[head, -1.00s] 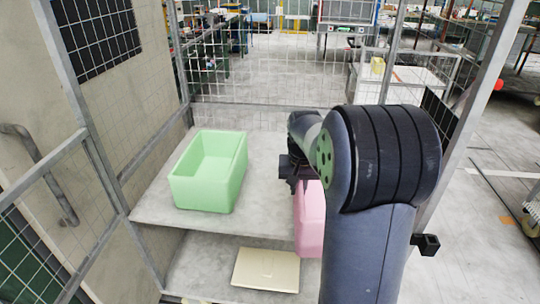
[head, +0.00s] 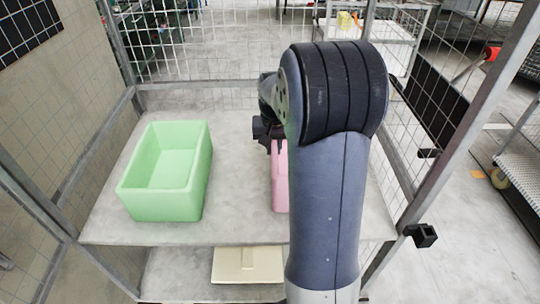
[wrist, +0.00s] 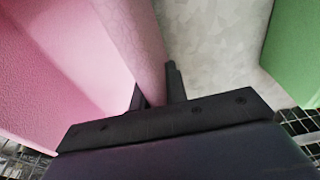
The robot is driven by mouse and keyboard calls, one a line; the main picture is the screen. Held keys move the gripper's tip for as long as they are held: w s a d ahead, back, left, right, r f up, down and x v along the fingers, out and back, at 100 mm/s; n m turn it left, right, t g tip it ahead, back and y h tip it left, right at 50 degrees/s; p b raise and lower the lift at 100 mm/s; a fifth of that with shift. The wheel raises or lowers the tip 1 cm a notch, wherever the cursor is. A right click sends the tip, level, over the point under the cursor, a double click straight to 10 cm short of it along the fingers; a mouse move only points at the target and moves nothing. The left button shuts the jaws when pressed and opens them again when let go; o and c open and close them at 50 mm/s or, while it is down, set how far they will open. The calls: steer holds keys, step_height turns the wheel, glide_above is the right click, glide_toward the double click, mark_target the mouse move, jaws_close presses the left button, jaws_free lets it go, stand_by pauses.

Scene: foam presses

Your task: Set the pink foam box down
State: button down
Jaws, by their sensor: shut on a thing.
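The pink foam box (head: 281,185) is mostly hidden behind my arm in the head view; only a narrow strip of it shows, over the upper shelf (head: 240,225). In the wrist view the pink box (wrist: 70,60) fills the left side. My gripper (wrist: 157,92) is shut on one wall of it, a finger on each side. In the head view my gripper (head: 273,143) is partly covered by my arm. I cannot tell whether the box's bottom touches the shelf.
A green foam box (head: 165,205) stands open-topped on the shelf's left side, with bare shelf between it and the pink box. A flat cream piece (head: 247,265) lies on the lower shelf. Mesh walls and metal posts (head: 450,150) enclose the sides and back.

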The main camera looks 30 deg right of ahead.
steer(key=shift+f, duration=1.9)
steer(key=shift+f, duration=0.2)
steer(key=c, duration=1.4)
jaws_free()
steer(key=r, duration=0.4)
steer(key=s+r, duration=0.1)
steer(key=r, duration=0.3)
steer(key=a+r, duration=0.1)
steer(key=r, duration=0.3)
steer(key=shift+s+r, duration=0.15)
steer(key=shift+s, duration=0.15)
steer(key=shift+d, duration=0.1)
